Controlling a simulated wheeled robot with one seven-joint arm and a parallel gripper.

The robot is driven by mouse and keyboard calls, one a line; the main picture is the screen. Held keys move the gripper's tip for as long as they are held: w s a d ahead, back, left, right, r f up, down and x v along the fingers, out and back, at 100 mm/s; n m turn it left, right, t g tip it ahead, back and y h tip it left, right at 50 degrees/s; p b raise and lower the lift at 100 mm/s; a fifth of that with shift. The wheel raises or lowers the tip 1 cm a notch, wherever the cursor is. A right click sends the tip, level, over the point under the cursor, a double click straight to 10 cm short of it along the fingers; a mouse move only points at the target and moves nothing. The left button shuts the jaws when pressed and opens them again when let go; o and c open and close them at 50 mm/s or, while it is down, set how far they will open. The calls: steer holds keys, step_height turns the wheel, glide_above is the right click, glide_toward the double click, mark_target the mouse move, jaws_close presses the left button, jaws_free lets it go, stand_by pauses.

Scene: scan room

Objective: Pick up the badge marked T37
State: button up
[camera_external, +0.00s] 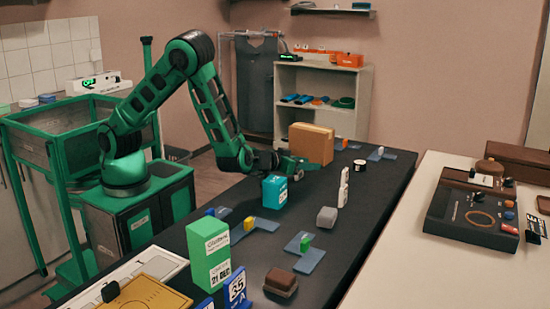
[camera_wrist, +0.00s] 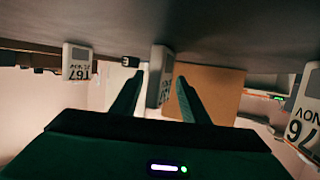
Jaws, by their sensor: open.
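No label that I can clearly read as T37 shows. In the wrist view, which is upside down, a white upright badge-like block (camera_wrist: 159,72) stands between and beyond my fingers; its print is too small to read. Another white block (camera_wrist: 77,60) with print is at the left, and a third (camera_wrist: 308,108) at the right edge, with a large number. My gripper (camera_wrist: 160,84) is open, with nothing held between its fingers. In the external view my gripper (camera_external: 300,167) is low over the dark table, beside the cardboard box and behind the teal block.
The dark table (camera_external: 335,245) carries a cardboard box (camera_external: 311,143), a teal block (camera_external: 275,192), white upright pieces (camera_external: 344,187), a grey block (camera_external: 327,218), a green box (camera_external: 208,254), a blue 35 badge (camera_external: 236,290) and a brown block (camera_external: 280,282). A pale counter (camera_external: 400,270) is at right.

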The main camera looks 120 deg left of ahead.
jaws_close()
